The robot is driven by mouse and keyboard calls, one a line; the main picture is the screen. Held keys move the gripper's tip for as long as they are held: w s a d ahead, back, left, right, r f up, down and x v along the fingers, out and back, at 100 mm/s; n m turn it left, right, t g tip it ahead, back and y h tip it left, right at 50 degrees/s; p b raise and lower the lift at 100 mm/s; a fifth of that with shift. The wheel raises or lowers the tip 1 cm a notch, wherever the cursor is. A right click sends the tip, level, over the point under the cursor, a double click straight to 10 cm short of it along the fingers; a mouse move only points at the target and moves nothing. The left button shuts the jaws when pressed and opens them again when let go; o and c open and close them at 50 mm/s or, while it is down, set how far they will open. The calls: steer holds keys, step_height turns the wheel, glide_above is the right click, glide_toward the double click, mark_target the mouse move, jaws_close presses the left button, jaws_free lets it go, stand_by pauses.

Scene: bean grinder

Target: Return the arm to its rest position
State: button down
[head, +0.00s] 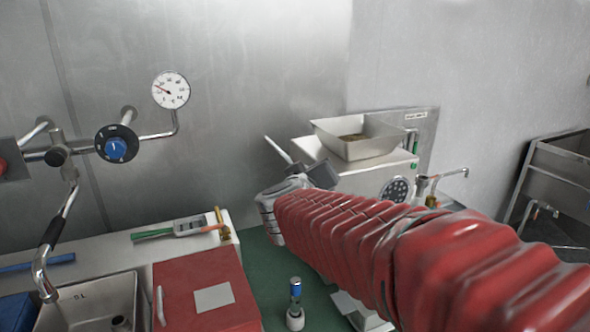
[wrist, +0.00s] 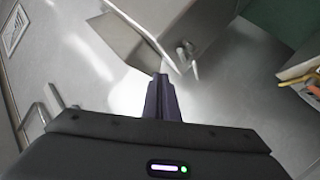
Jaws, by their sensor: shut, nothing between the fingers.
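My arm, in a red ribbed sleeve (head: 400,240), reaches in the head view from the lower right to the middle. Its grey wrist (head: 283,192) is in front of the bean grinder (head: 372,178), a pale box with a metal hopper (head: 358,137) on top. Some brown contents show in the hopper. My gripper (wrist: 161,78) is shut and empty in the wrist view, its dark fingers together. A metal box-like part with a lever (wrist: 140,30) shows beyond the fingertips; I cannot tell if they touch. The fingertips are not clear in the head view.
A pressure gauge (head: 171,90) and a blue-knobbed valve (head: 116,146) are on the wall at left. A sink (head: 90,300), a red box (head: 205,290) and a small blue-topped bottle (head: 295,305) are below. A metal basin (head: 565,165) stands at right.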

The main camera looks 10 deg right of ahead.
stand_by(0.4)
steer(key=s+d+f+n+g+y, duration=0.1)
steer(key=s+d+f+g, duration=0.2)
steer(key=s+f+g, duration=0.75)
steer(key=s+a+f+m+t+y, duration=0.1)
steer(key=s+a+f+y, duration=0.2)
steer(key=s, duration=0.6)
steer(key=s+a+f+m+t+y, duration=0.1)
steer(key=s+a, duration=0.4)
steer(key=s, duration=0.5)
steer(key=shift+f+y, duration=0.9)
steer(key=shift+y, duration=0.1)
